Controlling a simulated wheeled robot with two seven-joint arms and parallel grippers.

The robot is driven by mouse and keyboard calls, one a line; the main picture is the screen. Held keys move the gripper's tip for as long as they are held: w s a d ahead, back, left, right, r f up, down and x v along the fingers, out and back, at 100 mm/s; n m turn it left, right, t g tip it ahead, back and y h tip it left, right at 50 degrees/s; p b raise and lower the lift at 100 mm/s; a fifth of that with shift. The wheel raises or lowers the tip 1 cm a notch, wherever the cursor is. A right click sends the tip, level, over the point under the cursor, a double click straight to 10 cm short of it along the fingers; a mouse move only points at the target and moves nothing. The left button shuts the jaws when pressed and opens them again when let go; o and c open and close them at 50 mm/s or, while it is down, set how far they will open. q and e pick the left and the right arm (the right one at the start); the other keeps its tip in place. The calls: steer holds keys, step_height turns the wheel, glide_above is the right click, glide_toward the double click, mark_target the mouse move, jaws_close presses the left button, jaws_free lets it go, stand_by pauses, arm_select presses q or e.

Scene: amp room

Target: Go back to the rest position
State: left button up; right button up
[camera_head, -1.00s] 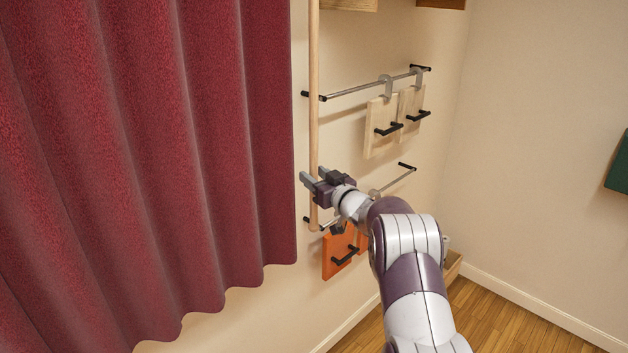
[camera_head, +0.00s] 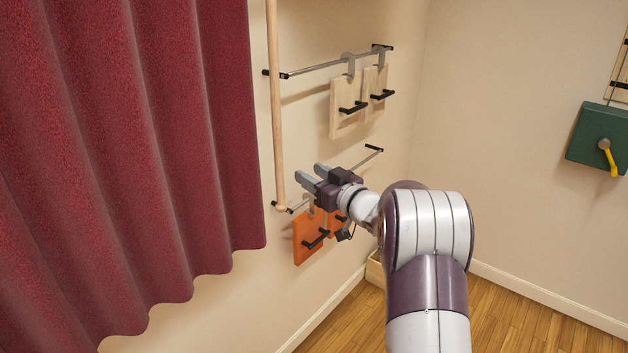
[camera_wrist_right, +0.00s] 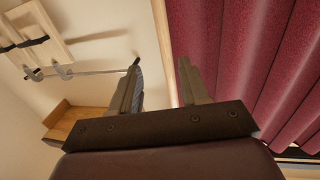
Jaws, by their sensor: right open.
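My right gripper (camera_head: 309,174) is open and empty in the head view, in front of the lower wall rail (camera_head: 374,150). Its fingertips point left and stand clear to the right of a wooden rod (camera_head: 277,120) that hangs beside the curtain. In the right wrist view the two fingers (camera_wrist_right: 160,85) are spread with nothing between them. The rod shows between and beyond them in that view (camera_wrist_right: 163,40). My left gripper is in neither view.
A red curtain (camera_head: 120,150) fills the left. Pale boards (camera_head: 345,110) hang on the upper rail (camera_head: 320,68); orange boards (camera_head: 309,236) hang below my gripper. A green box with a yellow lever (camera_head: 597,135) is on the right wall. Open space lies right of my arm.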

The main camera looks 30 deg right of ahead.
stand_by(0.4)
steer(key=s+d+f+m+g+h, duration=0.35)
steer(key=d+f+g+h, duration=0.2)
steer(key=f, duration=0.45)
steer(key=s+a+f+g, duration=0.4)
steer(key=s+f, duration=0.2)
steer(key=s+a+f+n+g+y, duration=0.2)
steer(key=s+a+g, duration=0.5)
steer(key=s+a, duration=1.2)
step_height(320, 180, down, 2)
steer(key=a+y, duration=0.1)
steer(key=a, duration=0.1)
steer(key=shift+s+a, duration=0.15)
steer(key=shift+a, duration=0.2)
